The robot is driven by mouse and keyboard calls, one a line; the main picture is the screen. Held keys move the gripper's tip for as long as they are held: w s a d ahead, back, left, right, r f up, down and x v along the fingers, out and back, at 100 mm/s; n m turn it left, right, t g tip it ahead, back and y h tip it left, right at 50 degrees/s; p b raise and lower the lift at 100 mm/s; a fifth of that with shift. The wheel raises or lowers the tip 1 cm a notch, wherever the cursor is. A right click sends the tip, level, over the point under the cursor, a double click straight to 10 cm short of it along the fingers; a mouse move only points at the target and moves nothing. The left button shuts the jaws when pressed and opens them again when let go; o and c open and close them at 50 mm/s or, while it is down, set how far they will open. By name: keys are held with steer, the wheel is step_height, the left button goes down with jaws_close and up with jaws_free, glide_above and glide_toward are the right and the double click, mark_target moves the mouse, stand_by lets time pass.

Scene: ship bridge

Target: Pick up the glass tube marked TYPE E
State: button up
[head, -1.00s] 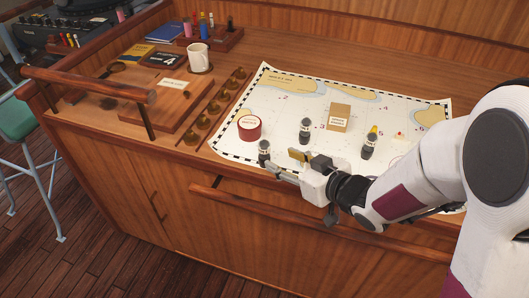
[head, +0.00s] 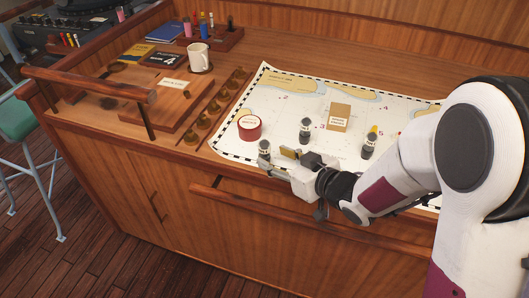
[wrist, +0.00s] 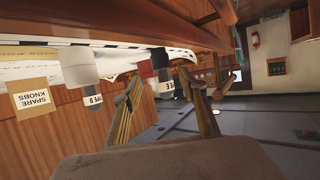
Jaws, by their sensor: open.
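The TYPE E glass tube (wrist: 165,86) has a clear upper part, a dark cap and a white label; in the wrist view it shows beyond and between my fingertips. In the head view it appears to be the leftmost tube (head: 264,148), upright at the chart's front edge. My gripper (head: 279,161) is open and empty, level with the counter's front, just right of that tube. Its two fingers point towards it. I cannot tell whether a finger touches the TYPE E tube.
On the chart (head: 285,108) are a red round tin (head: 250,132), a SPARE KNOBS box (head: 339,117), and another tube (head: 369,147) near my arm. A wooden rail (head: 245,204) runs along the counter front below my gripper. A mug (head: 198,57) stands farther back.

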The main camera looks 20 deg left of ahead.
mark_target(268, 155)
steer(key=shift+x, duration=2.6)
steer(key=shift+s+a, duration=0.1)
steer(key=shift+s, duration=0.05)
steer(key=shift+r, duration=0.1)
steer(key=c, duration=1.2)
